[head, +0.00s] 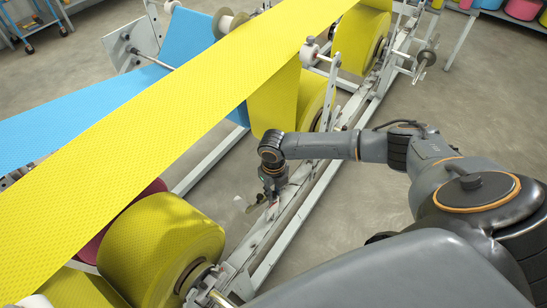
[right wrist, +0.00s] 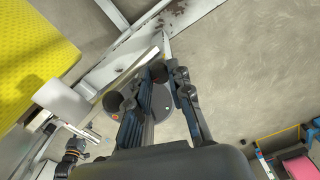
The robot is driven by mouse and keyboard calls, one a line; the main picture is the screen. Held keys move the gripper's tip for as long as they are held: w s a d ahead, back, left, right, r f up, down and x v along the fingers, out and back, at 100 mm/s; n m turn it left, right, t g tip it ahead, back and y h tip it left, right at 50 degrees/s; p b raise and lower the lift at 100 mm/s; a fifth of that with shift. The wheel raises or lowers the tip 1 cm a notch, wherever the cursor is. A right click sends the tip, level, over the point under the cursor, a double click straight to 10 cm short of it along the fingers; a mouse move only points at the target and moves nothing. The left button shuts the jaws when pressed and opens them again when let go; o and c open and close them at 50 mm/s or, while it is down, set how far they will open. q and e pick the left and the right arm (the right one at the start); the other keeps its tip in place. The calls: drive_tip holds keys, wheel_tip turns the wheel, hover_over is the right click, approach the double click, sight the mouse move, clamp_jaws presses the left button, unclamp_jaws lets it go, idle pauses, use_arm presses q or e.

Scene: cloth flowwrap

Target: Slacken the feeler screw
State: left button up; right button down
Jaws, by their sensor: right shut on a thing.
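My right gripper (head: 270,196) reaches down to the long grey frame rail, between the yellow rolls. In the right wrist view its dark fingers (right wrist: 152,88) are shut on a small part, mostly hidden between them. I take this part to be the feeler screw; its head and thread cannot be made out. A round grey disc (right wrist: 185,118) shows behind the fingers, and a thin pale pointed piece (right wrist: 167,45) rises just beyond them. A small pale part (head: 250,205) shows beside the gripper in the head view. My left gripper is not in view.
A wide yellow web (head: 150,140) runs diagonally above the machine, with a blue web (head: 75,118) behind it. A large yellow roll (head: 160,248) lies left of my right gripper. The grey rail (head: 330,150) runs alongside. The floor (head: 475,115) to the right is clear.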

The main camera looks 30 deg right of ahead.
drive_tip(key=c, duration=1.2)
unclamp_jaws()
